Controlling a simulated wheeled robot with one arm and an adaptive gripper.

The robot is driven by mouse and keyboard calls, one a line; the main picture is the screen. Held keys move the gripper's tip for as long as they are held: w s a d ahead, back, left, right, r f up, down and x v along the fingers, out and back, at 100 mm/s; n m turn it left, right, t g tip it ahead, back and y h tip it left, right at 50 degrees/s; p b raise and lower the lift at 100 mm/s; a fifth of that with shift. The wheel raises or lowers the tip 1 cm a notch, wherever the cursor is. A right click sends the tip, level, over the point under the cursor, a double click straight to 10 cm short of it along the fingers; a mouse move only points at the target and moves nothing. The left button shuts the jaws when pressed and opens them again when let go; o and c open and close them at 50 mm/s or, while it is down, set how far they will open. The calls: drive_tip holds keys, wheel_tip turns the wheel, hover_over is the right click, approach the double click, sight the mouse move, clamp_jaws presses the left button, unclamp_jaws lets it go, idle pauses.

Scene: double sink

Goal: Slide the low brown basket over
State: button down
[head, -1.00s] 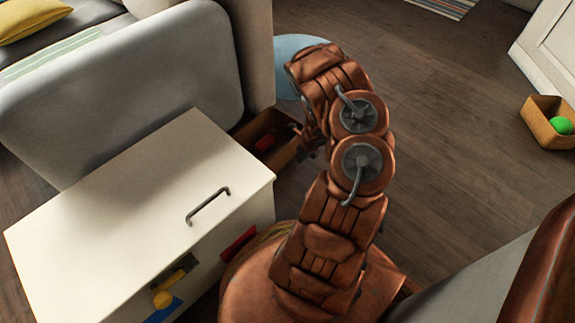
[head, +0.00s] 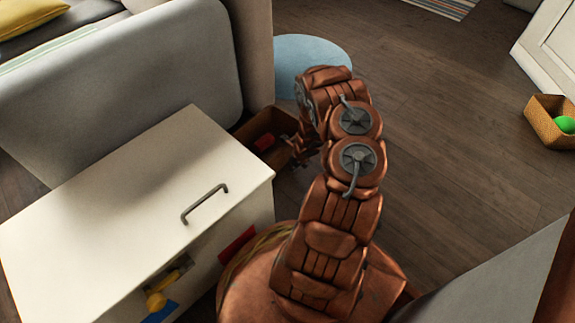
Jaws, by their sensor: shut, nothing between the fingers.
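A low brown basket (head: 245,128), open at the top with a red object (head: 264,142) inside, sits on the floor between the grey sofa and the white cabinet. The cabinet hides part of it. My gripper (head: 300,152) is shut and empty, low at the basket's right side. My arm partly hides it, and I cannot tell whether it touches the basket.
The white cabinet (head: 120,205) with a grey handle stands close at left. The grey sofa (head: 130,75) is behind it. A blue round rug (head: 315,55) lies beyond my arm. A wicker basket (head: 545,118) with a green ball is at far right. Open floor lies between.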

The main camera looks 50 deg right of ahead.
sight(284, 164)
drive_tip(key=shift+w+b, duration=0.45)
drive_tip(key=shift+w, duration=1.15)
drive_tip(key=shift+w+r+p, duration=0.15)
drive_tip(key=shift+w+p, duration=0.3)
drive_tip(key=shift+w, duration=0.1)
drive_tip(key=shift+w+a+p, duration=0.2)
drive_tip(key=shift+w+p, duration=0.25)
drive_tip(key=shift+w, duration=1.1)
drive_tip(key=shift+d, duration=0.1)
drive_tip(key=shift+s, duration=0.1)
drive_tip(key=shift+s, duration=0.1)
drive_tip(key=shift+s+d+p, duration=0.15)
drive_tip(key=shift+s+p, duration=0.3)
drive_tip(key=shift+s, duration=1.35)
drive_tip(key=p+v, duration=0.3)
drive_tip(key=v, duration=0.7)
